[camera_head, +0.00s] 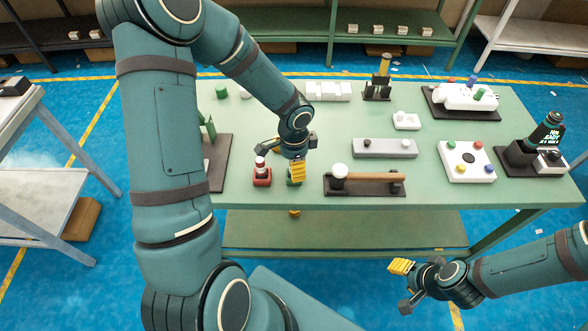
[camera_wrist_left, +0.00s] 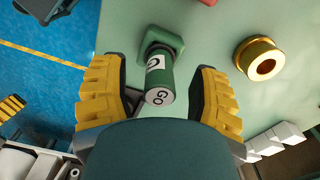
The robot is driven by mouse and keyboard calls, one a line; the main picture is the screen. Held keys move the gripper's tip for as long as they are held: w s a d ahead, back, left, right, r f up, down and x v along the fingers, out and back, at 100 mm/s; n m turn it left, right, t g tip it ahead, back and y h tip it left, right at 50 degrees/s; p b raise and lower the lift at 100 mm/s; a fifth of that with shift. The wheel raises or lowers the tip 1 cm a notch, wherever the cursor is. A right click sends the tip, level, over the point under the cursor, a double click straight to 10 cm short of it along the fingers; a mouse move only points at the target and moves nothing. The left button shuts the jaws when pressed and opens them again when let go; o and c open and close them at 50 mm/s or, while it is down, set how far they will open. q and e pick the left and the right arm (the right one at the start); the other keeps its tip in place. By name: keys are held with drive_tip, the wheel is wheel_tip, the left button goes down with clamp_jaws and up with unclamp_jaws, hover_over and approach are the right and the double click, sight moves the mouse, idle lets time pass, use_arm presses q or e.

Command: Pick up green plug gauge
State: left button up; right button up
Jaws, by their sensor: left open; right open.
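The green plug gauge (camera_wrist_left: 157,72) stands in its green base (camera_wrist_left: 160,44) near the table's front edge. Its pale end face reads "GO" in the left wrist view. My left gripper (camera_wrist_left: 156,78) is open, with one yellow-padded finger on each side of the gauge and visible gaps between. In the head view my left gripper (camera_head: 296,172) hides most of the gauge, and only a bit of green (camera_head: 290,181) shows. My right gripper (camera_head: 404,283) appears open and empty, away in front of the table.
A red gauge (camera_head: 262,177) stands just left of the green one. A mallet (camera_head: 368,177) on a dark board lies to the right. A brass ring (camera_wrist_left: 260,60) sits nearby. A dark board (camera_head: 218,165) is further left.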

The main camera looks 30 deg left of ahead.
use_arm(q)
drive_tip(key=shift+f, duration=0.5)
clamp_jaws()
